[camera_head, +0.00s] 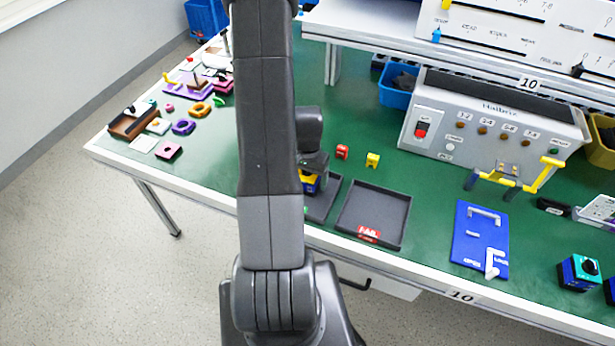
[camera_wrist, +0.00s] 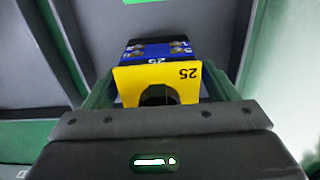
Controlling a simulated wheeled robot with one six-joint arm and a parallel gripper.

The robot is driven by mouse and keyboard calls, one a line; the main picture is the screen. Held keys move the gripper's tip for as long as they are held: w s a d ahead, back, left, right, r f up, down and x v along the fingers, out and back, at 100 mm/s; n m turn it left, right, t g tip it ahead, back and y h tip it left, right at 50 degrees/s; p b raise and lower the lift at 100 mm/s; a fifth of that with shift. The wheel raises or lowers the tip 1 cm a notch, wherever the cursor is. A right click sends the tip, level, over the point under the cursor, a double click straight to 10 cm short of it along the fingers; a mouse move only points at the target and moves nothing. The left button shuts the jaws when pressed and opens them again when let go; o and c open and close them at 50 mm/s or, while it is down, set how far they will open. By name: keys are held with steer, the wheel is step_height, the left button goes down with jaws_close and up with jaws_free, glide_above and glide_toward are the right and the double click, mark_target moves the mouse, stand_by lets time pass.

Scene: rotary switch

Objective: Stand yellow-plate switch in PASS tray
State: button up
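The yellow-plate switch (camera_wrist: 155,80) has a yellow plate marked 25, a black knob and a blue body with metal terminals. My gripper (camera_wrist: 158,92) has its fingers on both sides of the plate and appears shut on it. The plate and knob face the wrist camera; the blue body points away. In the head view the switch (camera_head: 309,184) is partly hidden behind my arm, over the PASS tray (camera_head: 325,200). That dark tray is also partly hidden, with a bit of green label showing. I cannot tell whether the switch touches the tray floor.
The empty dark FAIL tray (camera_head: 373,215) is just right. A red block (camera_head: 342,152) and a yellow block (camera_head: 373,160) stand behind. A grey test box (camera_head: 490,125) and a blue fixture board (camera_head: 480,240) are further right. Several small parts lie at the table's left end.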

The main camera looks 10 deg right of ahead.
step_height(320, 180, up, 12)
steer(key=shift+r, duration=0.15)
stand_by(0.7)
stand_by(0.4)
